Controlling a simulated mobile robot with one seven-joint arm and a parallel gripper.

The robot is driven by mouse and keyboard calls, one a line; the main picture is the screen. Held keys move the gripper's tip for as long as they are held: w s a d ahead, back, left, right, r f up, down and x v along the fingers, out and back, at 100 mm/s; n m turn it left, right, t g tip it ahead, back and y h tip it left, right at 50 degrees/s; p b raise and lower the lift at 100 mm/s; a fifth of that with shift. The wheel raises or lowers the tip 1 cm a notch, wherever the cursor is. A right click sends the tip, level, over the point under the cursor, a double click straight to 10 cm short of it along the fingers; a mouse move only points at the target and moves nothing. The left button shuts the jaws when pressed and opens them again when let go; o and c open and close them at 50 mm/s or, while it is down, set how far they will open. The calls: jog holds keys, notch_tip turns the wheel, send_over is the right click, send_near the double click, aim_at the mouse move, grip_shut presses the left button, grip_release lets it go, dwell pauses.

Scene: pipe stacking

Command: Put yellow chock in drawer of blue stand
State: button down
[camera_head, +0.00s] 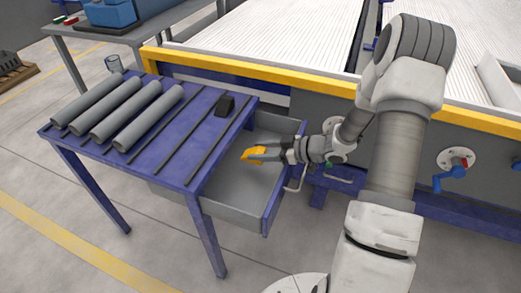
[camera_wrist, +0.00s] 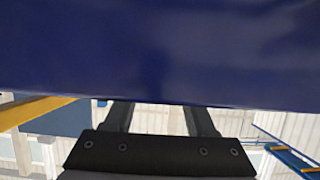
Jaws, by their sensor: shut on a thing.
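The yellow chock (camera_head: 253,155) is in my gripper (camera_head: 276,151), just above the open grey drawer (camera_head: 232,210) of the blue stand (camera_head: 182,128). My gripper comes in from the right and is shut on the chock. The gap between the chock and the drawer floor is hard to judge. In the wrist view, a dark blue surface (camera_wrist: 160,50), likely part of the stand, fills the upper half and hides the fingertips and chock.
Several grey pipes (camera_head: 120,110) lie on the stand's left part, and a black block (camera_head: 225,105) sits near its right edge. The drawer's handle (camera_head: 297,178) is at its right front. A machine with a yellow rail (camera_head: 300,88) runs behind.

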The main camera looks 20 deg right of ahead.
jog(key=shift+f, duration=0.35)
jog(key=shift+c, duration=1.1)
grip_release()
jog(key=shift+r, duration=0.2)
jog(key=p+v, duration=0.4)
jog(key=v, duration=0.8)
jog(key=shift+r, duration=0.3)
